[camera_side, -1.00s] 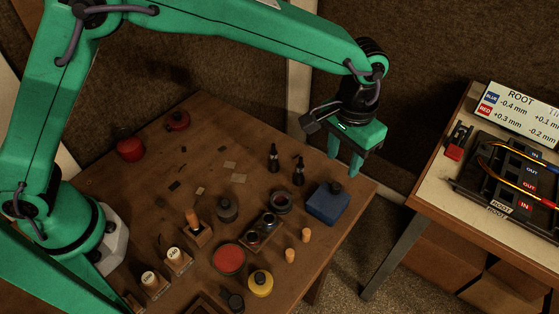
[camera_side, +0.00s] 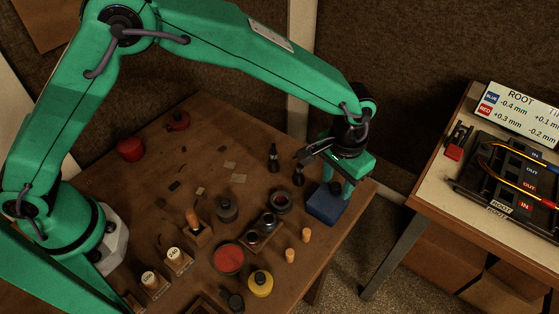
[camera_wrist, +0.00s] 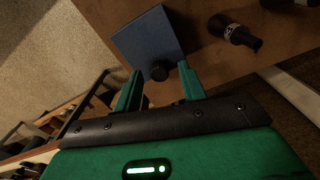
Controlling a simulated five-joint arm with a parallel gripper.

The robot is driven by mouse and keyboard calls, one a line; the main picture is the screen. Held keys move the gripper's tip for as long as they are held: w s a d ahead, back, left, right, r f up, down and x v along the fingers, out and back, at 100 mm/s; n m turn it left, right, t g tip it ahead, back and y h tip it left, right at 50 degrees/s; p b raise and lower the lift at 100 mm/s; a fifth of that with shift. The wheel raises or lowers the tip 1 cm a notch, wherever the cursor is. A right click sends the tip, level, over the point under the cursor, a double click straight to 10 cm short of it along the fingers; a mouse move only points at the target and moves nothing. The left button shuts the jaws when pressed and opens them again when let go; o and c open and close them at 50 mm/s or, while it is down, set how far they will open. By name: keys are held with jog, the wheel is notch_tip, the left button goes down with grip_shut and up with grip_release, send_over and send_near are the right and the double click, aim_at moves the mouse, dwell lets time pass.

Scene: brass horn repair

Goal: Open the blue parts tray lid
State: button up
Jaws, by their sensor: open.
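The blue parts tray (camera_side: 325,207) is a small blue box with its lid on, near the right corner of the brown workbench. In the wrist view its flat blue lid (camera_wrist: 146,38) carries a round black knob (camera_wrist: 160,71). My gripper (camera_side: 338,186) is over the tray with its fingers pointing down. In the wrist view the two green fingers of my gripper (camera_wrist: 160,78) are apart, one on each side of the knob. I cannot tell whether the fingers touch the knob or the lid.
Two dark bottles stand left of the tray; one (camera_side: 273,158) shows clearly. A dark ring-shaped part (camera_side: 280,202), two small wooden pegs (camera_side: 291,255) and a yellow tin (camera_side: 260,284) are nearby. A second table (camera_side: 440,195) stands to the right, across a gap.

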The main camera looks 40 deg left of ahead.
grip_shut()
jog(key=shift+w, duration=3.1)
grip_release()
notch_tip(320, 180, up, 8)
